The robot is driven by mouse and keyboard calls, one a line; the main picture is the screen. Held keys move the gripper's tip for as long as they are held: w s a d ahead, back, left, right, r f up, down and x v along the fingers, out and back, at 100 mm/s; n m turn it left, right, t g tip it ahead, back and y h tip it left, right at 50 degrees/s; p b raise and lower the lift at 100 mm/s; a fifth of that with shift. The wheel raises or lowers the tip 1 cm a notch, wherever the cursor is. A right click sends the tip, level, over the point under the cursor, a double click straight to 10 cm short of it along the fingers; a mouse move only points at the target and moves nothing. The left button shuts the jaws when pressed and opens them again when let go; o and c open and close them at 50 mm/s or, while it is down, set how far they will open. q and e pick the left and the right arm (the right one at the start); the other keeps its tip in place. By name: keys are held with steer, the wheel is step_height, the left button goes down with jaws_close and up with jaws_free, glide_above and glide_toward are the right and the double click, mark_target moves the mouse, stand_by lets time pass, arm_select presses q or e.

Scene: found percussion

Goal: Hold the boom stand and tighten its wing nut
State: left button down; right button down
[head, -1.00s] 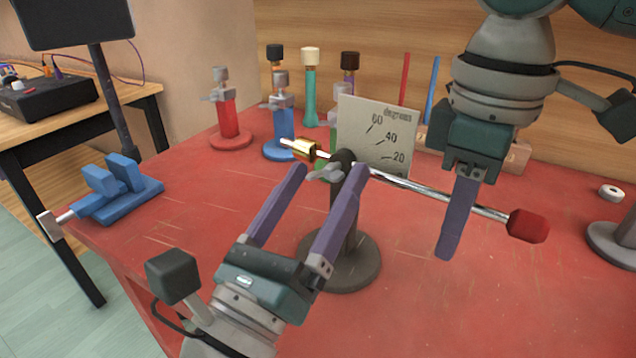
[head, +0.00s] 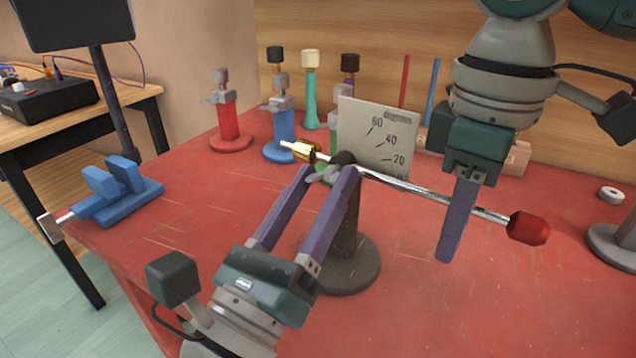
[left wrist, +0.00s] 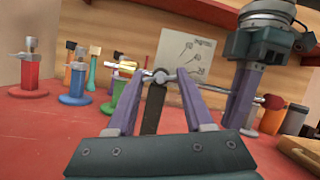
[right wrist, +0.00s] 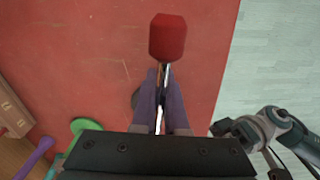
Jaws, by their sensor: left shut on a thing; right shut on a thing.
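The boom stand has a dark post and a round grey base (head: 352,272); a silver boom (head: 410,186) crosses its top, sloping down to the right. The boom carries a brass piece (head: 304,152) at its left end and a red head (head: 529,228) at its right. The grey wing nut (head: 323,175) sits at the post top, between the fingertips of my left gripper (head: 328,178), which is shut on it. It also shows in the left wrist view (left wrist: 160,77). My right gripper (right wrist: 162,78) is shut on the boom behind the red head (right wrist: 168,38).
A degree card (head: 372,142) stands behind the post. Red (head: 230,120) and blue (head: 284,135) clamp stands and several bottles stand at the back. A blue block fixture (head: 125,190) lies at the table's left edge.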

arm_select(q)
steer(key=m+g+h, duration=0.1)
steer(key=m+h, duration=0.1)
steer(key=m, duration=0.2)
steer(key=shift+c, duration=1.4)
jaws_free()
steer(key=v, duration=1.2)
steer(key=shift+w, duration=0.1)
arm_select(e)
steer(key=c, duration=0.9)
jaws_free()
